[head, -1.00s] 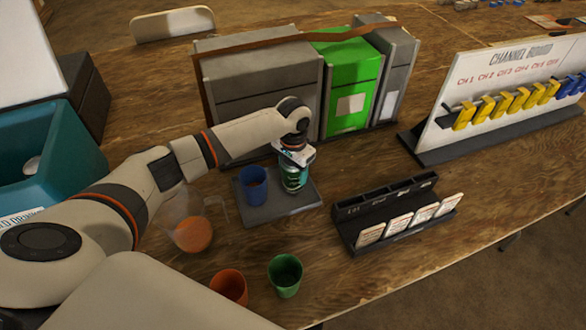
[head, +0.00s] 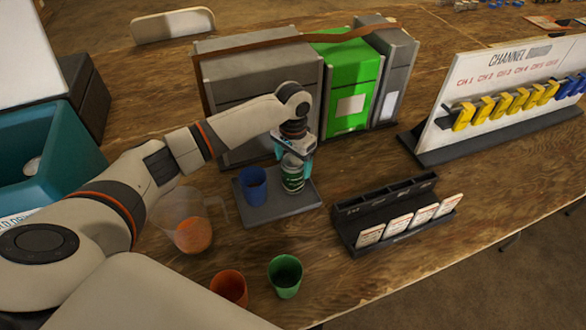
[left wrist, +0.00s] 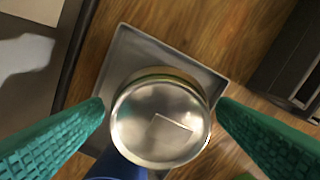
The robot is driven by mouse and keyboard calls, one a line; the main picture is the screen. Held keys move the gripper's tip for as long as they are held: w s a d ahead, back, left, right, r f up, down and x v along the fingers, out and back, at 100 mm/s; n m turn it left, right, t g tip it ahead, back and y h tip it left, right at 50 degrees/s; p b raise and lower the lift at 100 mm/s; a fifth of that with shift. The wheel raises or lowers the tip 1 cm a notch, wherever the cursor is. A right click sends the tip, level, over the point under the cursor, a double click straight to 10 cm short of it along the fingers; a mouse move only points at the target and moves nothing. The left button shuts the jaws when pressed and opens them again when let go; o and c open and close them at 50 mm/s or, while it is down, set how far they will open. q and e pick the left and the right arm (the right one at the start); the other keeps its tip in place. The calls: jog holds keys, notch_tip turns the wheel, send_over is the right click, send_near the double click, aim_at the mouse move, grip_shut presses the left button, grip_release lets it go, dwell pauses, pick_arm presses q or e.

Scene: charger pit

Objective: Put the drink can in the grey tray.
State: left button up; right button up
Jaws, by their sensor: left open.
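The drink can (head: 292,174) is green with a silver top and stands upright on the grey tray (head: 280,211), beside a blue cup (head: 253,185). My left gripper (head: 297,156) is directly above the can, pointing down. In the left wrist view the can's silver lid (left wrist: 160,122) lies between the two green fingers of the gripper (left wrist: 160,120). The fingers are spread, one on each side of the lid, with little gap. The tray (left wrist: 140,45) shows beneath the can. My right gripper is not in view.
A clear jug with orange liquid (head: 193,234) stands left of the tray. Orange (head: 229,287) and green (head: 285,276) cups stand in front. A black card rack (head: 385,213) is to the right. Grey and green binders (head: 350,85) stand behind.

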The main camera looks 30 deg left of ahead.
pick_arm(q)
notch_tip(320, 180, up, 8)
dwell(0.5)
